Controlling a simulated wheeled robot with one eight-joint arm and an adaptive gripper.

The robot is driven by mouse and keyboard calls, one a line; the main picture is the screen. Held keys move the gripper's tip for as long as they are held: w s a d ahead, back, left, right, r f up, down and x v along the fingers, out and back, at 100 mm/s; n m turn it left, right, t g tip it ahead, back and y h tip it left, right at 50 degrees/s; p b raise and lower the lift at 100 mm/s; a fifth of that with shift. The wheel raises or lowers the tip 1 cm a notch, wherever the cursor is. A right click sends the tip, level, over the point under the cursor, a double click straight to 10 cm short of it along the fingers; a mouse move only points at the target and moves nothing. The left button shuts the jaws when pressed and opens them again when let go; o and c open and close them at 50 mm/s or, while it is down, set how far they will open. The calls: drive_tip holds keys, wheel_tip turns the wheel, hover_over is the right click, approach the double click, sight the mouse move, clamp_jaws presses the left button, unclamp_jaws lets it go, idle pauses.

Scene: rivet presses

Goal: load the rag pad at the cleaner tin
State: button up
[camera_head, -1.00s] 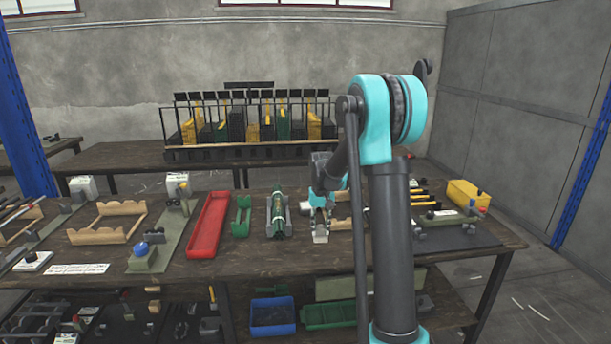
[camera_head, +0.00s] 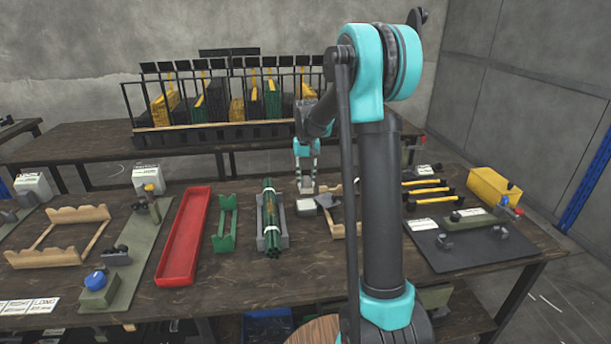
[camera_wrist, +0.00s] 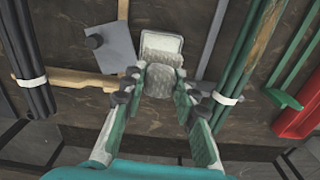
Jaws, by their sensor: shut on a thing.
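My gripper (camera_head: 305,188) is above the wooden table, between the bundle of green rods and a wooden rack. In the wrist view my gripper (camera_wrist: 159,77) is shut on a pale grey, textured piece, which looks like the rag pad (camera_wrist: 160,84). A wider pale block (camera_wrist: 162,44) lies just past the fingertips; I cannot tell whether it is joined to the held piece. In the head view a pale block (camera_head: 306,206) shows under the fingers. Whether it touches the table is unclear. I cannot make out a cleaner tin with certainty.
A grey plate with a dark knob (camera_wrist: 110,47) lies close beside the gripper. The green rod bundle (camera_head: 271,220) stands in a grey cradle, with a green rack (camera_head: 226,226) and red tray (camera_head: 185,240) further left. A yellow box (camera_head: 492,188) is at the right.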

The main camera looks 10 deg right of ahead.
sight(306, 193)
drive_tip(key=shift+f, duration=2.6)
drive_tip(key=shift+s+f, duration=0.1)
drive_tip(key=shift+f, duration=0.45)
drive_tip(key=shift+r, duration=3.5)
